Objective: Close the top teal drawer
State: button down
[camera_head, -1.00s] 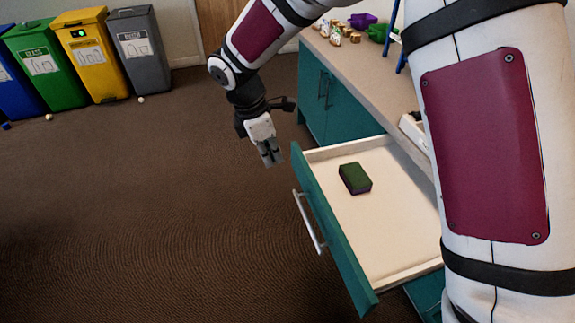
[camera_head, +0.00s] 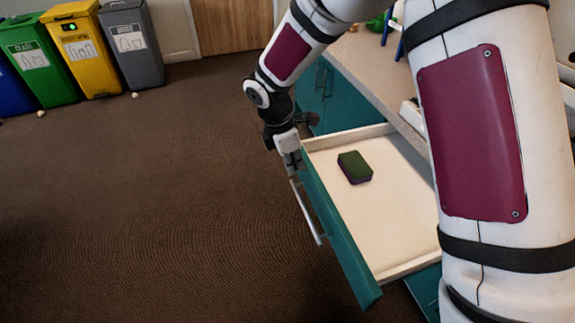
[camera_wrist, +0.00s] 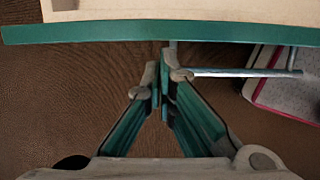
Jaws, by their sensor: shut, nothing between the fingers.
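The top teal drawer (camera_head: 342,232) stands pulled out from the cabinet, with a pale inside and a silver bar handle (camera_head: 306,212) on its front. A dark green and purple block (camera_head: 355,167) lies in it. My gripper (camera_head: 291,168) is at the far end of the drawer front, on its outer side, close to the handle's end. In the wrist view my gripper (camera_wrist: 161,78) is shut and empty, its tips just below the teal front edge (camera_wrist: 110,32) and beside the handle (camera_wrist: 235,72). I cannot tell whether the tips touch the front.
The counter (camera_head: 372,72) runs above the teal cabinet (camera_head: 335,95). Blue, green (camera_head: 40,62), yellow (camera_head: 82,48) and grey (camera_head: 132,45) bins stand at the back left. The brown floor in front of the drawer is clear. A pinkish-edged pale object (camera_wrist: 290,95) shows beyond the handle.

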jog(key=shift+d, duration=0.1)
jog(key=w+d+p, duration=0.2)
jog(key=w+d, duration=0.1)
jog(key=d, duration=0.7)
jog(key=w+d+p, duration=0.3)
jog(key=d, duration=0.6)
jog(key=w+d+p, duration=0.3)
jog(key=d, duration=0.7)
jog(key=shift+w+d, duration=0.35)
jog(key=shift+a, duration=0.1)
